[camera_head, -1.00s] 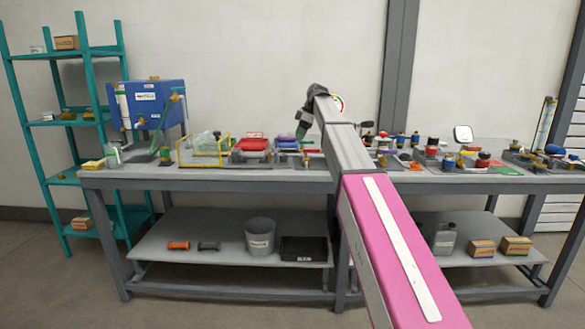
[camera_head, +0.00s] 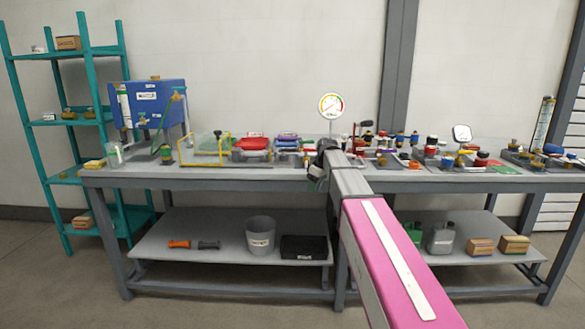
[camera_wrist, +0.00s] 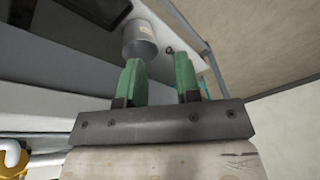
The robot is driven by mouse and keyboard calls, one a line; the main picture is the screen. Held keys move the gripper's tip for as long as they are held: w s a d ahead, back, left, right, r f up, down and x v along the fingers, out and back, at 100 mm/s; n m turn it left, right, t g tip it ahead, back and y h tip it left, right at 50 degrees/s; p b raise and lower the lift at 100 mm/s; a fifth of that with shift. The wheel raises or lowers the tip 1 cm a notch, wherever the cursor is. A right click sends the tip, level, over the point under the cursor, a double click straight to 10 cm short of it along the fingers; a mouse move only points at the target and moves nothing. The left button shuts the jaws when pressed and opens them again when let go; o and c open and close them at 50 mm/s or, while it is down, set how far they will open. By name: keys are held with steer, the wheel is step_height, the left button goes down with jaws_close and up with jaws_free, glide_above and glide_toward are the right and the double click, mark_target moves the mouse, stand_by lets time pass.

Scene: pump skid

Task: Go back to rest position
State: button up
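My arm reaches up from the bottom right of the head view, and its wrist hangs at the front edge of the grey workbench (camera_head: 225,173). My gripper (camera_head: 318,178) is small and dark there, partly hidden by my own arm. In the wrist view my gripper (camera_wrist: 160,80) shows two green fingers set apart, with a clear gap and nothing between them. A grey bucket (camera_wrist: 140,38) shows beyond the fingers; it also stands on the lower shelf in the head view (camera_head: 260,235).
The bench top holds a blue tank (camera_head: 155,103), a yellow frame (camera_head: 205,150), red containers (camera_head: 252,144), a round gauge (camera_head: 331,105) and several fittings to the right. A teal rack (camera_head: 90,120) stands at the left. The floor before the bench is clear.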

steer(key=s+d+f+m+h, duration=0.1)
steer(key=s+d+f+m, duration=0.2)
steer(key=s+f, duration=0.5)
steer(key=s+d+f+m+h, duration=0.1)
steer(key=s+d+f+m, duration=0.2)
steer(key=s+f, duration=0.6)
steer(key=s+d+f+m+h, duration=0.1)
steer(key=s+d+f+m, duration=0.3)
steer(key=s+f, duration=0.5)
steer(key=s+m, duration=0.1)
steer(key=s, duration=0.2)
